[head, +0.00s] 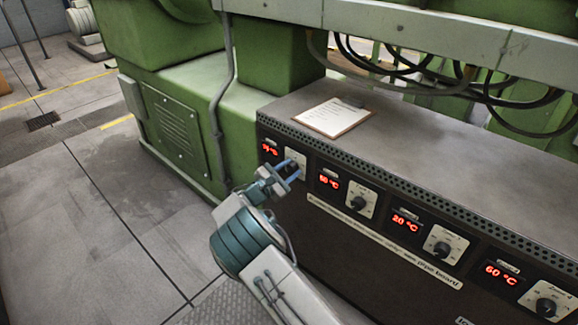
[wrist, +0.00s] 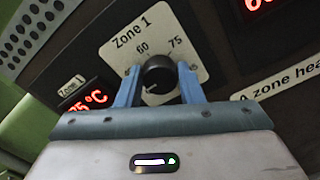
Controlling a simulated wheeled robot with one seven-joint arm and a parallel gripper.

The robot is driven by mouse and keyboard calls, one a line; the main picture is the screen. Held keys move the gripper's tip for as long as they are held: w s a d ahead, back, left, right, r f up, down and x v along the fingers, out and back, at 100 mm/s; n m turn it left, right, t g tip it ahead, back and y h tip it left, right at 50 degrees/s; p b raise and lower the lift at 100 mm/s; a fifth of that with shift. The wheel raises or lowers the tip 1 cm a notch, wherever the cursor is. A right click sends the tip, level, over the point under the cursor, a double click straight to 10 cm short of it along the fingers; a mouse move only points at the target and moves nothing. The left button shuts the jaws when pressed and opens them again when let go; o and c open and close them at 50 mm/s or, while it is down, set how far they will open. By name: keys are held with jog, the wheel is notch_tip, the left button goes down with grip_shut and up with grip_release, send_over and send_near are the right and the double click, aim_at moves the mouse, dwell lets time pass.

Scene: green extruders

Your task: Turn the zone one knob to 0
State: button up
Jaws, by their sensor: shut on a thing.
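The zone one knob (wrist: 158,72) is black and round, on a white plate labelled Zone 1 (wrist: 132,36). Its white mark points toward the lower left in the wrist view. The numbers 60 and 75 show above it; the lower part of the dial is hidden behind my gripper. My gripper (wrist: 159,80) has its two blue fingers on either side of the knob, shut on it. In the head view my gripper (head: 288,170) is at the leftmost dial plate (head: 298,158) and hides most of the knob. The red zone one display (wrist: 86,101) seems to read 75 °C.
More knobs stand to the right: the second (head: 358,203), the third (head: 441,249) and the fourth (head: 546,307), each beside a red display. A clipboard (head: 333,117) lies on the cabinet top (head: 430,150). Black cables (head: 400,72) hang above. The floor at left is open.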

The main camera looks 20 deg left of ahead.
jog(key=n+p, duration=0.2)
jog(key=n, duration=0.3)
jog(key=shift+n, duration=0.4)
jog(key=shift+f, duration=0.1)
dwell(0.3)
jog(key=o, duration=1)
jog(key=p+v, duration=0.2)
jog(key=v, duration=1.2)
jog(key=shift+w, duration=0.1)
